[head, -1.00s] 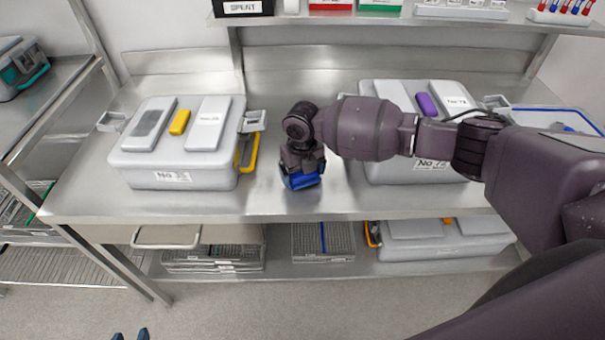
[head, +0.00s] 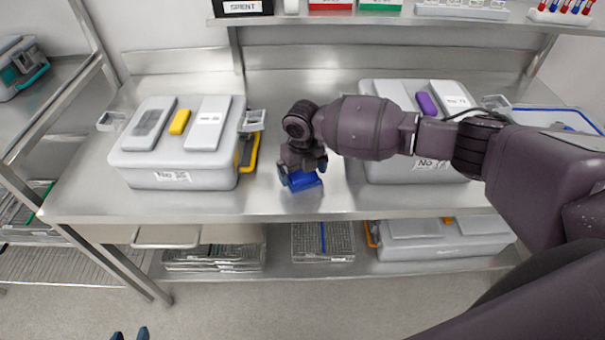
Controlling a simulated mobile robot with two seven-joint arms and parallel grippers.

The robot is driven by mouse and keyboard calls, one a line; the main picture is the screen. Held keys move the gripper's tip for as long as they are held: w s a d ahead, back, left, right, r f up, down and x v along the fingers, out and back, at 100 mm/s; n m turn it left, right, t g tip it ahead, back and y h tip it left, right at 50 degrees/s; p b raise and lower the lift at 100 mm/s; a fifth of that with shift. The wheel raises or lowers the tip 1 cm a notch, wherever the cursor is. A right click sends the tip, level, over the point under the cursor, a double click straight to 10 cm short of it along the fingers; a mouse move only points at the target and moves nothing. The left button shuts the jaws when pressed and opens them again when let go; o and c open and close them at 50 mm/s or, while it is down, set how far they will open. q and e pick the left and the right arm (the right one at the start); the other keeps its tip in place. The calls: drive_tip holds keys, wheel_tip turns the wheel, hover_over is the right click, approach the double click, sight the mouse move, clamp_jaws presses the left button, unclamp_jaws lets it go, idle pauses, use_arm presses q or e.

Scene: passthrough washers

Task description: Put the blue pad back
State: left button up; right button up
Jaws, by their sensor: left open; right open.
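The blue pad (head: 306,183) lies on the steel bench (head: 262,206) between the two grey boxes, near the front edge. My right gripper (head: 303,172) is just above it, pointing down, with its jaws open and a finger on either side of the pad's upper part. The gripper hides the pad's back. I cannot tell if the fingers touch it. My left gripper (head: 130,335) shows only as two dark blue fingertips at the bottom edge, apart and empty, in front of the bench.
A grey box (head: 180,172) with a yellow block (head: 180,122) on its lid stands left. Another grey box (head: 405,172) with a purple block (head: 427,104) stands right, partly behind my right arm. Wire trays (head: 322,243) lie on the lower shelf.

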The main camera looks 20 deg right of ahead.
sight(302, 174)
wheel_tip(302, 174, up, 11)
idle(0.4)
drive_tip(key=shift+f, duration=0.15)
